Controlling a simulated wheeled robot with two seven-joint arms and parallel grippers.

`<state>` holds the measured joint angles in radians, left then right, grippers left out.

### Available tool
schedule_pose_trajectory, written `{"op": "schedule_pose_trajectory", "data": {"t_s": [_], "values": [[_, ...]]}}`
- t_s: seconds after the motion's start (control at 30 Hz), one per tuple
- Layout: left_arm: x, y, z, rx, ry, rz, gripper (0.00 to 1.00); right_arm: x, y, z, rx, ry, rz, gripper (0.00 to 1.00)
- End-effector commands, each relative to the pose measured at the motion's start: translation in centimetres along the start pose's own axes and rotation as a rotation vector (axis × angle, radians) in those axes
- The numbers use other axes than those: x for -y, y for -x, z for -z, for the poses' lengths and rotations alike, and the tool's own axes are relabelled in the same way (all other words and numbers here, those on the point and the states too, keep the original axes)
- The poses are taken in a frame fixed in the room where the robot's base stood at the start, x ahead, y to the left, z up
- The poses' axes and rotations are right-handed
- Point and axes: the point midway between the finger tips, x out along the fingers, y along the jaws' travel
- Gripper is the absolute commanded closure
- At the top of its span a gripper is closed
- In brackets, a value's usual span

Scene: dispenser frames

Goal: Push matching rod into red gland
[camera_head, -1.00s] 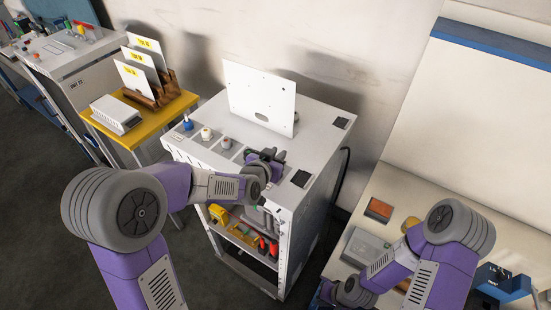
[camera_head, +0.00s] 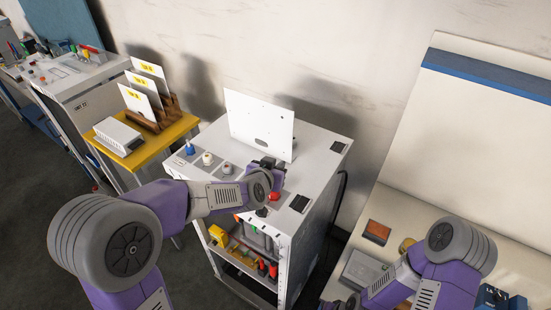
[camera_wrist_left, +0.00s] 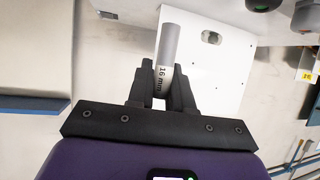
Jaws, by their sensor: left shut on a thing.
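My left gripper (camera_head: 270,165) is shut on a grey rod (camera_wrist_left: 170,45) marked "16 mm" in the left wrist view. The rod sticks out beyond the fingertips; its far end is clear of any gland in that view. In the head view this gripper is above the front of the white cabinet top, and the rod is hard to make out. A red round part, likely the red gland (camera_head: 274,197), shows just below the gripper, partly hidden by the wrist. My right gripper is mostly cut off at the bottom edge, so its jaws cannot be read.
A white upright plate (camera_head: 262,126) stands on the cabinet (camera_head: 315,160) behind the gripper. A blue-based gland (camera_head: 190,148) and pale glands (camera_head: 208,158) line the cabinet's front left. A yellow table (camera_head: 160,146) stands left, a cream bench (camera_head: 400,210) right.

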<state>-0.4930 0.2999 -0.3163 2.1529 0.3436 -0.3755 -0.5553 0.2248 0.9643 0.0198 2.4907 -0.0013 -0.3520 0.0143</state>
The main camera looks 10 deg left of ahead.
Motion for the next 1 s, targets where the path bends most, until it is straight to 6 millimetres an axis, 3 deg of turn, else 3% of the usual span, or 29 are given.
{"op": "schedule_pose_trajectory", "data": {"t_s": [0.4, 1.0], "values": [[0.1, -1.3, -2.3, 0.052, 0.036, 0.044, 1.0, 0.3, 0.8, 0.0, 0.0, 0.0, 0.0, 1.0], [0.1, -1.4, -2.4, 0.054, 0.039, 0.046, 1.0, 0.3, 0.9, 0.0, 0.0, 0.0, 0.0, 1.0]]}}
